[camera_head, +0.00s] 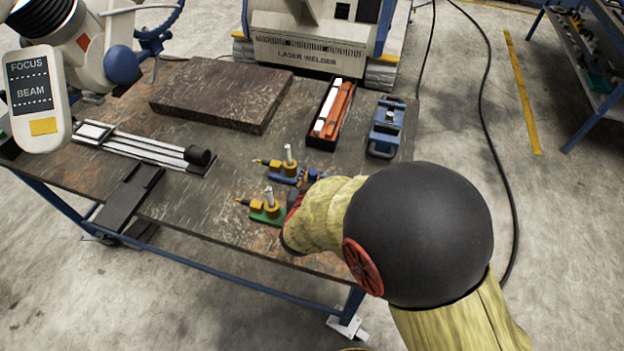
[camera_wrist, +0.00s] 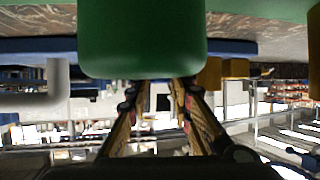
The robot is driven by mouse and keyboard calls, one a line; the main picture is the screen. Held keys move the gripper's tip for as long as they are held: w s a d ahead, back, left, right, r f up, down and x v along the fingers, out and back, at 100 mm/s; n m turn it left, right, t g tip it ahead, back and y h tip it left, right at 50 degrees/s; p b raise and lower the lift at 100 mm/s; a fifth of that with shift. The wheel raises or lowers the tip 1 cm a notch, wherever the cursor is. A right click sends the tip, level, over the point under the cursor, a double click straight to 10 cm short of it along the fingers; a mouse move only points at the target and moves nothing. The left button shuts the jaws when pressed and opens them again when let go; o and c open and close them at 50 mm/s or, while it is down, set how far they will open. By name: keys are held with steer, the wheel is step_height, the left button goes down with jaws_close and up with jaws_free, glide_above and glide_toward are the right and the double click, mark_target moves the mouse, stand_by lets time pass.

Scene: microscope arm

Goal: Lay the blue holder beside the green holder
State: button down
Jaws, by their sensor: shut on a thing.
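The green holder (camera_head: 268,213) lies on the near part of the table, with an upright metal pin and a yellow-orange piece. The blue holder (camera_head: 284,175) lies just behind it, also with a pin and a yellow-orange piece, apart from my gripper. My gripper (camera_head: 292,197) is at the right end of the green holder, partly hidden by my arm. In the wrist view, the fingers of my gripper (camera_wrist: 160,90) close at a large green block of the green holder (camera_wrist: 142,40). The blue holder (camera_wrist: 35,46) shows behind it as a blue band.
A dark slab (camera_head: 220,94), an open box with red and white contents (camera_head: 331,115) and a blue vise-like device (camera_head: 386,128) stand farther back on the table. A slide rail (camera_head: 145,146) lies at left. Bare tabletop (camera_head: 210,195) shows left of the holders.

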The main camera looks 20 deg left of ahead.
steer(key=shift+a+r, duration=0.1)
steer(key=shift+r, duration=0.05)
steer(key=c, duration=1.6)
jaws_free()
steer(key=p+v, duration=0.4)
steer(key=v, duration=0.8)
